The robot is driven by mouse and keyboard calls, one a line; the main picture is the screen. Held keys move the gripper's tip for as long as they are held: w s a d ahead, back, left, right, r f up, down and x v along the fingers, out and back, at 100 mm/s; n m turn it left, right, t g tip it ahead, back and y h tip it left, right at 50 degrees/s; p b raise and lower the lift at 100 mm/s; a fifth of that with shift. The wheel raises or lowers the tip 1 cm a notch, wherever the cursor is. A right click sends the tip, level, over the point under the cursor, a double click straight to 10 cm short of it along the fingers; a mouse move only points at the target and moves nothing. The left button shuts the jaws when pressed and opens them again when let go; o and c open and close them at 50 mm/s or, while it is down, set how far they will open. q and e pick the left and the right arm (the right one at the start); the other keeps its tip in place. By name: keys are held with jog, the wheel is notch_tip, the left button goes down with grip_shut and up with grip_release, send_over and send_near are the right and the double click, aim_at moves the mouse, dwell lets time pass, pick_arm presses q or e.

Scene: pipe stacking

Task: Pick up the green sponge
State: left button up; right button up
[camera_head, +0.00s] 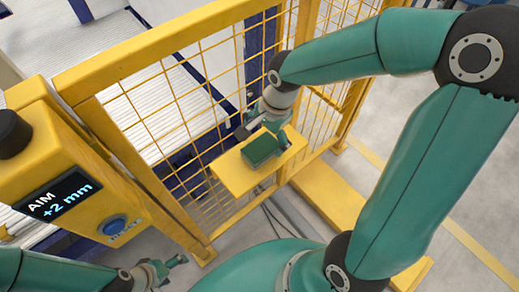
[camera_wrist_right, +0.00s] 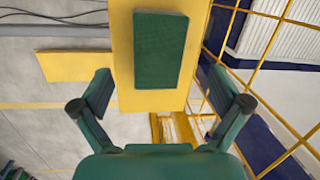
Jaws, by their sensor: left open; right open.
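The green sponge (camera_head: 262,149) is a dark green block lying flat on a yellow shelf (camera_head: 235,176) at the mesh fence. It also shows in the right wrist view (camera_wrist_right: 160,50), lying on the yellow shelf (camera_wrist_right: 121,70). My right gripper (camera_head: 267,133) is over the shelf, close to the sponge. In the right wrist view my right gripper (camera_wrist_right: 159,88) is open and empty, its fingers to either side of the shelf's width. The sponge lies ahead, in line with the gap. My left gripper (camera_head: 170,268) is at the lower left, away from the sponge.
The yellow mesh fence (camera_head: 180,38) stands beside and behind the shelf. A yellow control box (camera_head: 75,170) at the left reads "AIM +2 mm" and has a blue button (camera_head: 114,225). A roller conveyor (camera_head: 140,85) lies beyond the fence. Cables (camera_head: 280,215) lie on the floor below.

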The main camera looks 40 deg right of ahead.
aim_at(262, 147)
jog(key=f, duration=0.5)
jog(key=shift+w+a, duration=0.1)
jog(key=shift+a, duration=0.2)
jog(key=shift+f+b, duration=0.2)
jog(key=shift+b, duration=0.1)
dwell(0.5)
jog(key=c, duration=1.2)
